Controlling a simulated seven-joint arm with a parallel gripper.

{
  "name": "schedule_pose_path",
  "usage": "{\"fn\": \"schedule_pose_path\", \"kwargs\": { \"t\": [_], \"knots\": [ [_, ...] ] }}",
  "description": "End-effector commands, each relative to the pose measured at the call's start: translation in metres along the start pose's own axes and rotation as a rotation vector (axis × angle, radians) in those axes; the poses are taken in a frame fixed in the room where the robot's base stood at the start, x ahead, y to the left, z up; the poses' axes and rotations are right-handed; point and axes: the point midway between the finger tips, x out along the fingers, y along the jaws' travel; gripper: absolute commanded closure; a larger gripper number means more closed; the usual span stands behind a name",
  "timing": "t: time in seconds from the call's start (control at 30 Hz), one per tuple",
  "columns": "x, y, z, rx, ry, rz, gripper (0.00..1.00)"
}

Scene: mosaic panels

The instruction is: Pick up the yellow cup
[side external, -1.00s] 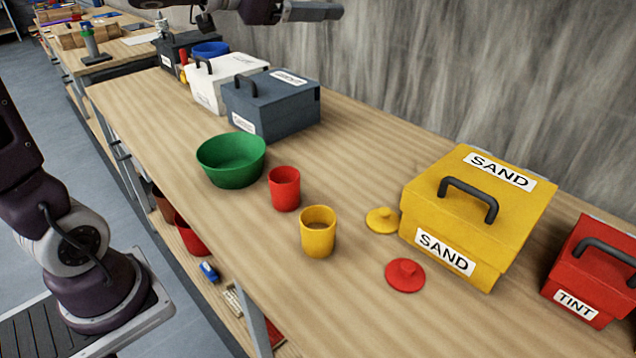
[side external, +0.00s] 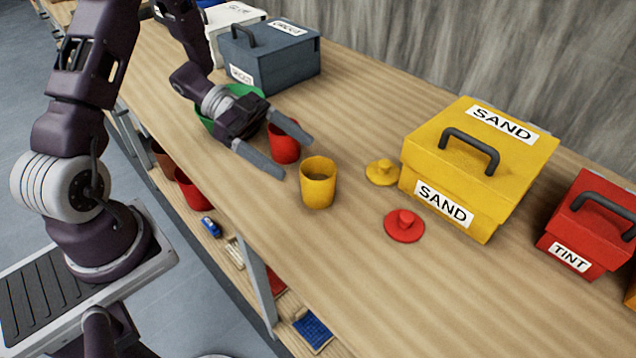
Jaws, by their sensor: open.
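The yellow cup (side external: 318,186) stands upright on the wooden bench, its open top facing up. My gripper (side external: 297,157) is open, to the upper left of the yellow cup in the picture. Its two fingers point toward the cup, which does not appear to be between them. A red cup (side external: 284,150) stands behind the fingers, partly hidden by them. The yellow lid (side external: 382,173) and the red lid (side external: 404,226) lie on the bench to the right of the yellow cup.
A green bowl (side external: 207,121) is largely hidden behind my gripper. A yellow SAND box (side external: 455,190) and a red TINT box (side external: 580,235) stand at the right. A grey box (side external: 285,67) stands at the back. The bench (side external: 350,290) is clear in front of the cup.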

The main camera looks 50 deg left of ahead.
Motion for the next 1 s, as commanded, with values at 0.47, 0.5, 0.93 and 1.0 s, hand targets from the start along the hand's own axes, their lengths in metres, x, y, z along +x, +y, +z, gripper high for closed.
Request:
{"fn": "schedule_pose_path", "kwargs": {
  "t": [0.47,0.5,0.93,1.0],
  "knots": [
    [0.069,0.001,-0.002,0.001,0.000,0.001,0.18],
    [0.071,0.001,-0.002,0.001,0.001,0.000,0.18],
    [0.072,0.001,-0.003,0.001,0.000,-0.002,0.61],
    [0.072,0.001,-0.003,0.001,0.000,-0.001,0.74]
  ]
}}
